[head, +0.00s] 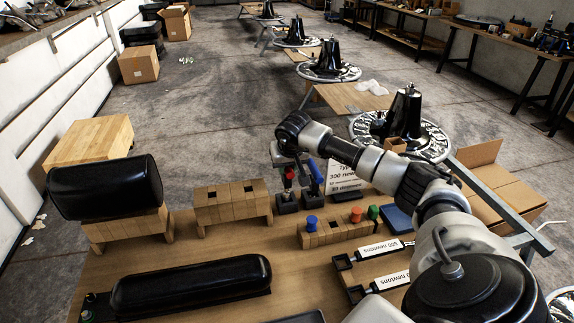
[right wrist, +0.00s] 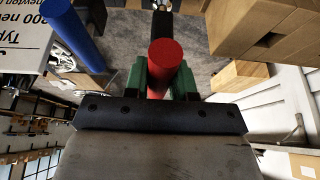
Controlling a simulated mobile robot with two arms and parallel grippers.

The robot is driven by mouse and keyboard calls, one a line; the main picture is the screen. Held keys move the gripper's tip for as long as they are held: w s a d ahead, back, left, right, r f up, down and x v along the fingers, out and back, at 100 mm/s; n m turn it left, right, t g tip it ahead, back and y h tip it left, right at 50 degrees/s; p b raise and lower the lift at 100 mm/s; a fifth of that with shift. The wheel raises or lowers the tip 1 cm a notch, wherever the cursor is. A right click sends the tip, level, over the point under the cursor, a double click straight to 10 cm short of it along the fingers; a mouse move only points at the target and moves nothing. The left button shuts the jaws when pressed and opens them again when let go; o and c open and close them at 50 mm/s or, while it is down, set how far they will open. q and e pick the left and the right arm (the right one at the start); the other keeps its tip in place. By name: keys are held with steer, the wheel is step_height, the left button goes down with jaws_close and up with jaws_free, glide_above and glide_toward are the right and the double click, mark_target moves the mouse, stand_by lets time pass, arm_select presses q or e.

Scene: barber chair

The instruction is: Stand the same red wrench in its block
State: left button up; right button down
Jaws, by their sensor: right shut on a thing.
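My right gripper (head: 289,168) reaches over the back of the table and is shut on the red wrench (head: 288,184). The wrench looks upright, above or in a small dark block (head: 287,204); I cannot tell how deep it sits. In the right wrist view, the wrench's round red end (right wrist: 165,52) shows between the green finger pads of the same gripper (right wrist: 166,82). A blue wrench (head: 314,178) stands in the neighbouring dark block (head: 314,199), and it also shows in the right wrist view (right wrist: 74,34). My left gripper is out of view.
A wooden holder (head: 336,232) with blue, orange and green pegs stands in front. A slotted wooden stand (head: 232,205) is to the left. A white sign (head: 345,176) stands close behind on the right. A black cushion (head: 190,287) lies at front left.

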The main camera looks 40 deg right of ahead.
steer(key=shift+f+b, duration=1.05)
steer(key=shift+f, duration=0.5)
steer(key=c, duration=0.8)
jaws_free()
steer(key=shift+c, duration=0.2)
steer(key=shift+f, duration=0.1)
steer(key=v, duration=1.1)
